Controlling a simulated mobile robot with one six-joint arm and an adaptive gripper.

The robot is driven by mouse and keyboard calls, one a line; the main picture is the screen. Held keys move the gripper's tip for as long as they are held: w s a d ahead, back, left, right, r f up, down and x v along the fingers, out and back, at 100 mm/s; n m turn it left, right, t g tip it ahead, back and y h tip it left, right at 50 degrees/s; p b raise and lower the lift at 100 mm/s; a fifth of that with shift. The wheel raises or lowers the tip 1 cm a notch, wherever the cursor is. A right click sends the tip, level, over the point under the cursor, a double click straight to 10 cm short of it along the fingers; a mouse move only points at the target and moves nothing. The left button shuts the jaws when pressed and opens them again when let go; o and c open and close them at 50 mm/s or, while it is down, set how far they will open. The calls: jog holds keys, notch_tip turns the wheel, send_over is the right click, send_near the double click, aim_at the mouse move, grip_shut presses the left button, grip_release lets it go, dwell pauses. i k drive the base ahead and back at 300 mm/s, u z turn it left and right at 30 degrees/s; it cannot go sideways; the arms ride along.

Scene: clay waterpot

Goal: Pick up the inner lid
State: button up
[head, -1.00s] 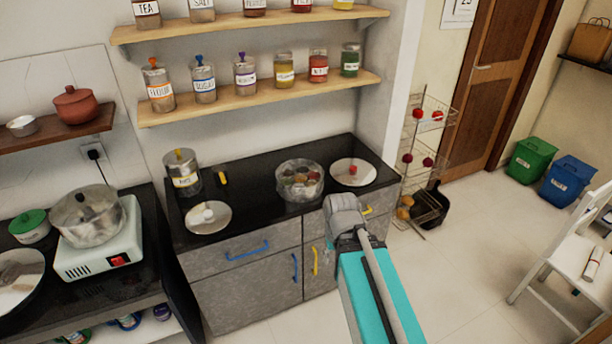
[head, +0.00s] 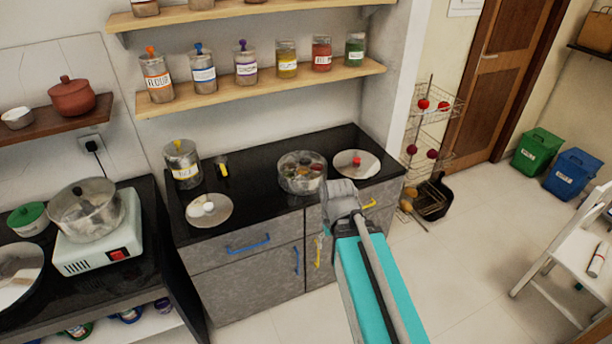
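Two round steel lids lie on the black counter. One lid with a white knob (head: 221,214) is at the left front, and one with a red knob (head: 370,170) is at the right. I cannot tell which is the inner lid. A round spice container (head: 301,184) stands open between them, with several coloured contents visible. My gripper (head: 338,188) is at the counter's front edge, just right of and in front of the container, below the red-knobbed lid in the picture. It is seen from behind; its fingertips are hidden, and nothing is visibly held.
A labelled steel canister (head: 182,170) and a small yellow-and-black item (head: 222,170) stand behind the white-knobbed lid. A shelf of jars (head: 260,83) hangs above the counter. A stove with a pot (head: 88,220) is at the left. A wire rack (head: 425,135) stands right of the counter.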

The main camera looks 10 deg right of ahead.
aim_at(208, 210)
jog(key=k, duration=1.3)
jog(key=u, duration=0.3)
jog(key=i, duration=0.6)
jog(key=u, duration=0.65)
jog(key=i, duration=1.1)
jog(key=z, duration=0.45)
